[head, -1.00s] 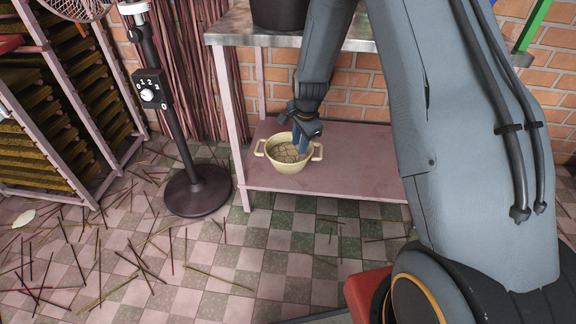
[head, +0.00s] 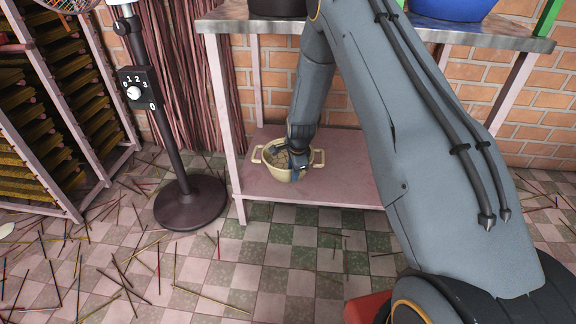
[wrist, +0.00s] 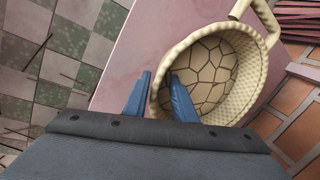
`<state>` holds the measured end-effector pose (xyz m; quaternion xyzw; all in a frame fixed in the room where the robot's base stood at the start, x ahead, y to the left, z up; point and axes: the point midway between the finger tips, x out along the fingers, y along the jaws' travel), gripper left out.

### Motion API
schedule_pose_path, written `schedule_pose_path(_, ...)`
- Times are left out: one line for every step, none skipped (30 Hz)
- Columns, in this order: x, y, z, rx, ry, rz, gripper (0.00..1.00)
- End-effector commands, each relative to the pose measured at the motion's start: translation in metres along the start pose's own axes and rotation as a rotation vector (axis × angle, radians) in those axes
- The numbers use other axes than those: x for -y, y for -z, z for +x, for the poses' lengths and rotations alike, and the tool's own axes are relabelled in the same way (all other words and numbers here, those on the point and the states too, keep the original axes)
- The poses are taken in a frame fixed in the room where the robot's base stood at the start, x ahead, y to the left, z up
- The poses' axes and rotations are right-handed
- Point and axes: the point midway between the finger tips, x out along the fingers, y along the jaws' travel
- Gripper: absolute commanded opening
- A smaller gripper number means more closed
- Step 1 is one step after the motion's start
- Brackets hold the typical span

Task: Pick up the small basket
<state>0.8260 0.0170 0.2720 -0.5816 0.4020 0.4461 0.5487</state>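The small basket (head: 276,170) is cream-coloured, round, with two side handles. It stands upright on the low pink shelf (head: 330,188) of the metal-topped table. My gripper (head: 298,170) is down at its right part in the head view and hides some of the rim. In the wrist view the basket (wrist: 262,55) shows its woven rim and a cracked-pattern inner bottom. My gripper (wrist: 160,76) has its two blue fingers apart, one outside the basket's wall and one inside, with the wall between them. Firm contact on both sides cannot be made out.
The table's metal top (head: 245,22) is above the basket, with a leg (head: 222,120) to the left. A black stand (head: 190,203) with a dial is further left. Incense sticks (head: 120,275) litter the tiled floor. A brick wall (wrist: 298,115) is behind the shelf.

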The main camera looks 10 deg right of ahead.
Motion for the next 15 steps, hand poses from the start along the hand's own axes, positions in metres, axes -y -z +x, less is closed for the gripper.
schedule_pose_path(0.0,0.0,0.011,0.0,0.0,0.0,0.24)
schedule_pose_path(0.0,0.0,0.015,0.0,0.0,0.0,0.24)
schedule_pose_path(0.0,0.0,0.022,0.0,-0.001,0.0,0.24)
schedule_pose_path(0.0,0.0,0.026,0.0,-0.001,0.0,0.24)
schedule_pose_path(0.0,0.0,0.029,0.0,-0.001,0.0,0.24)
schedule_pose_path(0.0,0.0,0.032,0.0,-0.001,-0.001,0.24)
schedule_pose_path(0.0,0.0,0.033,0.0,0.0,-0.001,0.24)
schedule_pose_path(0.0,0.0,0.034,0.0,0.0,-0.001,0.24)
schedule_pose_path(0.0,0.0,0.034,0.0,0.0,-0.001,0.24)
schedule_pose_path(0.0,0.0,0.033,0.0,0.0,-0.001,0.24)
schedule_pose_path(0.0,0.0,0.033,0.0,0.0,-0.001,0.24)
schedule_pose_path(0.0,0.0,0.033,0.0,0.0,-0.001,0.24)
schedule_pose_path(0.0,0.0,0.033,0.0,0.0,-0.001,0.24)
schedule_pose_path(0.0,0.0,0.033,0.0,0.0,-0.001,0.22)
schedule_pose_path(0.0,0.0,0.033,0.0,0.0,-0.001,0.16)
